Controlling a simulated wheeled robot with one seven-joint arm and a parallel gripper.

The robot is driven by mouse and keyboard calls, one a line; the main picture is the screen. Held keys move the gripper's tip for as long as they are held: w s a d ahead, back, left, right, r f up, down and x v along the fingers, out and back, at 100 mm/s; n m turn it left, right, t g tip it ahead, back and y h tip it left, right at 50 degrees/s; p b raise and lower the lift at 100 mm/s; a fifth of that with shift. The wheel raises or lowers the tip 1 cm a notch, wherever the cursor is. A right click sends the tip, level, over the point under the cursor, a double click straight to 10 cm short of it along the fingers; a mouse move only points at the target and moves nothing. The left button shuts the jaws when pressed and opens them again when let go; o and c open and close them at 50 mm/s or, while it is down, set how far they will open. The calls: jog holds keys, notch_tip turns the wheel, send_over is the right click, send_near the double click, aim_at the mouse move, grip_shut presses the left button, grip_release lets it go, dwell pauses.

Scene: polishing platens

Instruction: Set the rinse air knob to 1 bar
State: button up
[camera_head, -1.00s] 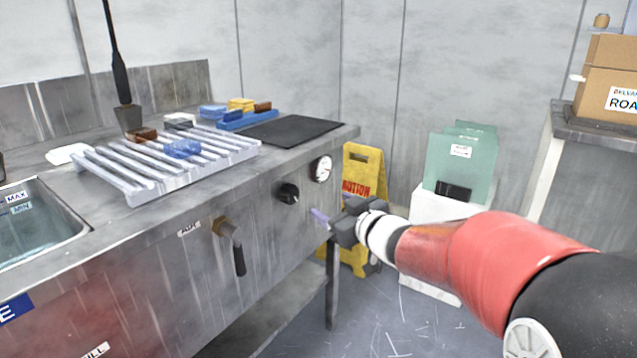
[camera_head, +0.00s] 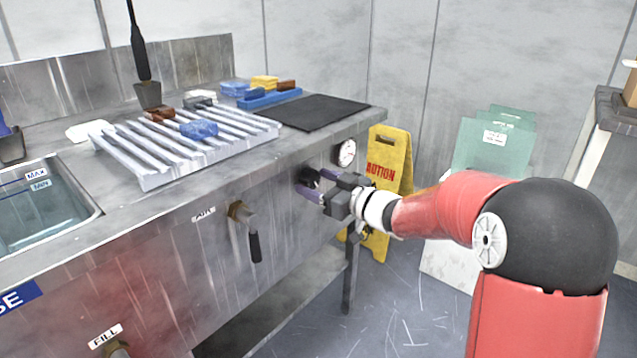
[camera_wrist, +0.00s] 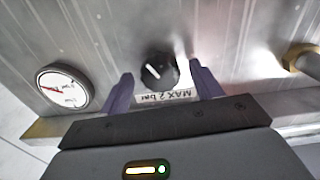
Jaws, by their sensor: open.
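The black rinse air knob (camera_head: 308,175) is on the front panel of the steel bench, partly hidden behind my gripper in the head view. In the wrist view the knob (camera_wrist: 160,71) shows a white pointer line, above an upside-down "MAX 2 bar" label (camera_wrist: 166,97). My gripper (camera_head: 316,181) is open in front of the panel. Its purple fingers stand on either side of the knob in the wrist view (camera_wrist: 160,80), with gaps to it. A round white gauge (camera_head: 345,152) is right of the knob; in the wrist view the gauge (camera_wrist: 63,89) has a red needle, its reading too small to tell.
A lever valve (camera_head: 245,228) labelled AIR sticks out of the panel left of the knob. A sink (camera_head: 85,222), a ribbed rack (camera_head: 150,180) and a black mat (camera_head: 312,112) are on top. A yellow caution sign (camera_head: 397,150) stands behind my gripper.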

jog(key=c, duration=1)
jog(key=shift+o, duration=0.2)
jog(key=shift+n+b, duration=0.3)
